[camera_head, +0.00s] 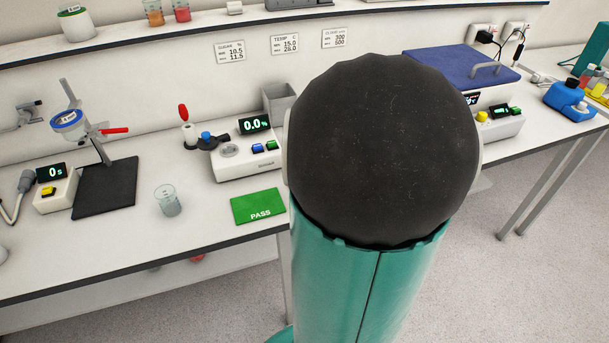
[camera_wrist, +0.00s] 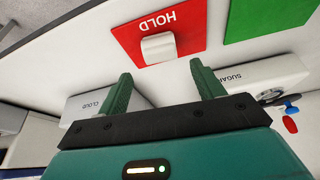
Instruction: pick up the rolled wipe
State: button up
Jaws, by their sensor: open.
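A short white roll, which looks like the rolled wipe (camera_wrist: 158,46), lies on the red HOLD card (camera_wrist: 185,22) in the wrist view. My gripper (camera_wrist: 161,73) is open, with its two green fingers apart and nothing between them. In the wrist picture the roll appears just beyond the fingertips, roughly between them and a little left of centre. I cannot tell the exact gap to it. In the head view my arm hides the roll, the red card and the gripper.
A green PASS card (camera_head: 258,207) lies on the bench by the sugar meter (camera_head: 245,158). The grey-white CLOUD box (camera_wrist: 88,106) is near my left finger in the wrist view. A beaker (camera_head: 168,200) and a black stand base (camera_head: 105,187) are further left. Bare bench lies between them.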

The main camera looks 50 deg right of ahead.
jog(key=x, duration=0.5)
jog(key=shift+a+f, duration=0.2)
jog(key=c, duration=1)
jog(key=shift+c, duration=0.2)
jog(key=shift+r, duration=0.15)
